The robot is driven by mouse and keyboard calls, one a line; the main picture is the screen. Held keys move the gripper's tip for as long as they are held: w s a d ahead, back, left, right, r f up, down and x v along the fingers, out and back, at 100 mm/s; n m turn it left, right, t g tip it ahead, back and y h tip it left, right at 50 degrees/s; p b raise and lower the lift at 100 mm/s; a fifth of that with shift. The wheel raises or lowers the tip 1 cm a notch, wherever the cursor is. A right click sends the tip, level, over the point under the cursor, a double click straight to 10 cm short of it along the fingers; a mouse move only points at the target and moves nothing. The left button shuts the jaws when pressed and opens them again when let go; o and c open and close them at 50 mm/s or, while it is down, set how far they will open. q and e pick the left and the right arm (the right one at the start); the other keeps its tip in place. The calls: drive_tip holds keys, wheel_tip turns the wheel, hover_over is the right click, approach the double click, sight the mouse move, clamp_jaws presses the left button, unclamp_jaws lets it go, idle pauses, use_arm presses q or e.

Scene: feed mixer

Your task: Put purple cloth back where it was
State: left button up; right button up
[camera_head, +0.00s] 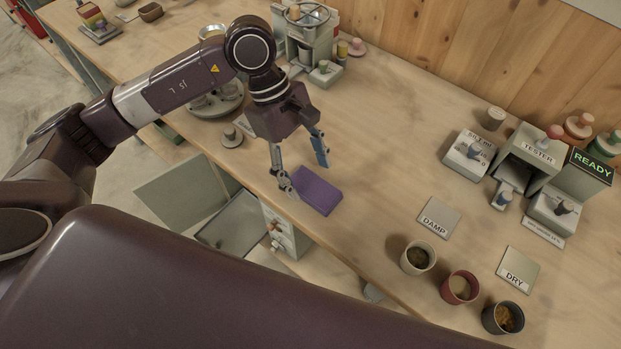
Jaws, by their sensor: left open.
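The purple cloth (318,193) lies flat on the wooden bench near its front edge, left of the DAMP card. My left gripper (303,169) is open above the cloth's left end. One finger is at the cloth's near left corner and the other is over its far side. The fingers hold nothing; I cannot tell whether the near finger touches the cloth. My right gripper is not in view.
A mill-like machine (304,35) stands behind my left gripper. Cards reading DAMP (438,217) and DRY (518,270) lie to the right, with cups (418,257) at the front edge. A tester (533,147) with a READY display stands at the back right. An open drawer (232,225) is below the bench.

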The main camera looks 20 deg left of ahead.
use_arm(q)
drive_tip(key=b+v, duration=0.1)
drive_tip(key=v, duration=0.8)
drive_tip(key=shift+r+b, duration=0.2)
drive_tip(key=shift+b, duration=0.1)
